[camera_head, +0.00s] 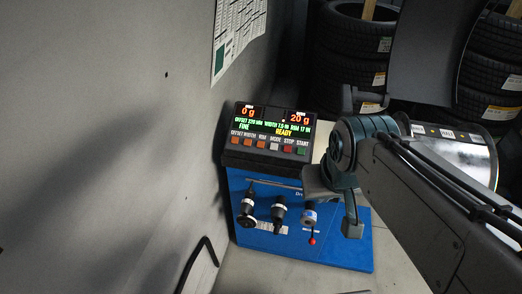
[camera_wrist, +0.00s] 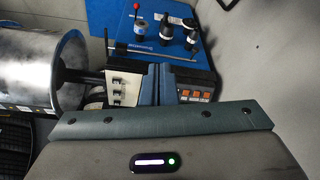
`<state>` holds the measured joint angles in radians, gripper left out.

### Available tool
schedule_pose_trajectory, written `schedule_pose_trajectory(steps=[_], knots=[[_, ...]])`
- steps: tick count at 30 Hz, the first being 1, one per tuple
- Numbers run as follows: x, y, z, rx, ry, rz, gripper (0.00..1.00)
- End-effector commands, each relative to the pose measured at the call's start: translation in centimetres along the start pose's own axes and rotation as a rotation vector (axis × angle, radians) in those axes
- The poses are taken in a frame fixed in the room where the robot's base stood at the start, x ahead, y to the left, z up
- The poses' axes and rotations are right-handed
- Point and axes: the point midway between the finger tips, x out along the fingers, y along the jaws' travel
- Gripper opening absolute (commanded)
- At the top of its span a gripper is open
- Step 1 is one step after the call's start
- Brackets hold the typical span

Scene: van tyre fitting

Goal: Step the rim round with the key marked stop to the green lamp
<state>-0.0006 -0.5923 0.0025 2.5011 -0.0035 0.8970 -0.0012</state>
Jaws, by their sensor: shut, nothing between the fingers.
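The control panel (camera_head: 270,130) shows in the head view with a lit display reading 0 g and 20 g, and a yellow READY. I cannot make out a separate green lamp. The silver rim (camera_head: 478,150) is partly hidden by my arm at right; it also shows in the wrist view (camera_wrist: 35,75). My gripper (camera_head: 352,229) is shut and empty, right of and below the keys. In the wrist view its fingers (camera_wrist: 157,86) are beside orange keys (camera_wrist: 195,96); STOP is not visible there.
A blue front (camera_head: 335,246) below the panel carries several dark tools and a red-tipped lever (camera_head: 312,240). A grey wall (camera_head: 110,150) stands close at left, with a paper chart (camera_head: 238,30). Stacked tyres (camera_head: 350,45) stand behind. Bare floor shows in front.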

Motion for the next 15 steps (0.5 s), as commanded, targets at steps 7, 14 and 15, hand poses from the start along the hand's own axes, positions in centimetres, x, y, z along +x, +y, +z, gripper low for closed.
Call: schedule_pose_trajectory(steps=[7,14,15], knots=[[0.0,0.0,0.0,0.0,0.0,0.0,0.0],[0.4,0.1,-0.6,0.024,0.01,0.008,0.0],[0.8,0.2,-1.1,0.046,0.018,0.014,0.0]])
